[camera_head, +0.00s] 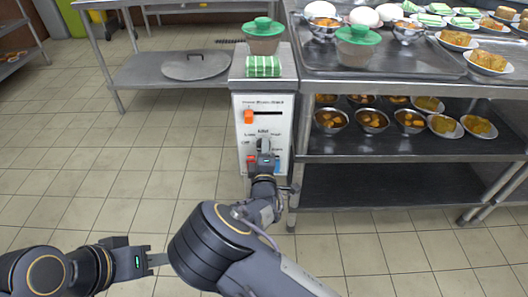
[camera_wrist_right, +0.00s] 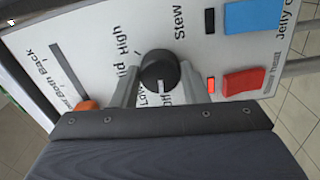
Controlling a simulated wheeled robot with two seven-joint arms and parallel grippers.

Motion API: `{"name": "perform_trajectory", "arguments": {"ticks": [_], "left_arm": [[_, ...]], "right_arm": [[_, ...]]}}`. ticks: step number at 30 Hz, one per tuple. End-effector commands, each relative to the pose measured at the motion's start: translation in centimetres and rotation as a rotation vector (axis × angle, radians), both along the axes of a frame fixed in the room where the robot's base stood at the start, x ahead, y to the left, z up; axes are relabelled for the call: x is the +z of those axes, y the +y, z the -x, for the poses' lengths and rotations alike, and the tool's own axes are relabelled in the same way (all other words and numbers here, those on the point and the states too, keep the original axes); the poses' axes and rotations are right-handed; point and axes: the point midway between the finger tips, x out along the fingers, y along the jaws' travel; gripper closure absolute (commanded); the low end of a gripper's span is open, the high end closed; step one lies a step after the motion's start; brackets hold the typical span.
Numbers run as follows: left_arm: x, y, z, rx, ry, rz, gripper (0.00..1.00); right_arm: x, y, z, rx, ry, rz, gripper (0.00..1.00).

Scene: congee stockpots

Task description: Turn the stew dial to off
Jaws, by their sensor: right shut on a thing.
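The stew dial (camera_wrist_right: 158,72) is a round black knob on the white front panel (camera_wrist_right: 95,75) of a machine. A white mark on its lower edge points down in the right wrist view, toward the partly hidden Off and Low labels. My right gripper (camera_wrist_right: 157,78) is shut on the dial, one finger on each side. In the head view my right gripper (camera_head: 263,148) is at the panel and largely covers the dial. My left gripper (camera_head: 157,260) is low at the left, away from the panel; its finger gap is unclear.
The panel has an orange slider (camera_wrist_right: 87,105), a red switch (camera_wrist_right: 243,82) beside a lit red lamp, and a blue switch (camera_wrist_right: 255,16) beside a dark lamp. A rack (camera_head: 420,160) with bowls stands to the right; a steel table (camera_head: 150,72) is at left.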

Motion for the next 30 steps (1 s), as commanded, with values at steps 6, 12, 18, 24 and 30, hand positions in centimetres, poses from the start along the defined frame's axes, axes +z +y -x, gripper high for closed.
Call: {"name": "perform_trajectory", "arguments": {"ticks": [6,12,18,24,30], "left_arm": [[0.02,0.0,0.0,0.0,0.0,0.0,0.64],[0.04,0.0,0.0,0.0,0.0,0.0,0.64],[0.04,0.0,0.0,0.0,0.0,0.0,0.64],[0.03,0.0,0.0,0.0,0.0,0.0,0.64],[0.04,0.0,0.0,0.0,0.0,0.0,0.64]], "right_arm": [[-0.05,0.03,0.03,0.001,0.002,0.092,0.83],[-0.06,0.05,0.04,0.001,0.002,0.129,0.83],[-0.06,0.05,0.04,0.001,0.002,0.137,0.82],[-0.07,0.05,0.04,0.001,0.002,0.137,0.83],[-0.06,0.03,0.03,0.001,0.002,0.136,0.39]]}}
